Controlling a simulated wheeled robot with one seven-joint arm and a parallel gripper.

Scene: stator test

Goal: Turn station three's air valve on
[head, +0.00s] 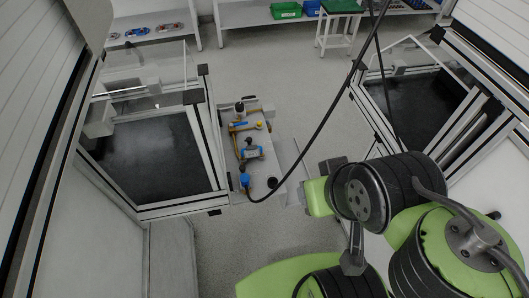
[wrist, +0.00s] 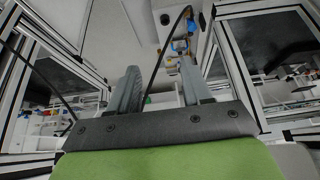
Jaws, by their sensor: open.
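A pale grey panel (head: 262,178) stands in the middle of the head view, with brass fittings (head: 243,127) and a blue valve-like part (head: 252,153) on it. A blue connector (head: 245,180) at its near end joins a black hose. The same blue parts show small near the top of the wrist view (wrist: 180,46). No station number is readable, and the valve's handle position is too small to tell. My gripper (wrist: 160,66) is open, with nothing held between its two grey fingers. It is apart from the panel, to its right in the head view.
The black hose (head: 330,108) runs from the panel up across the view and passes close to my gripper in the wrist view. Framed enclosures with dark floors stand left (head: 150,155) and right (head: 415,105).

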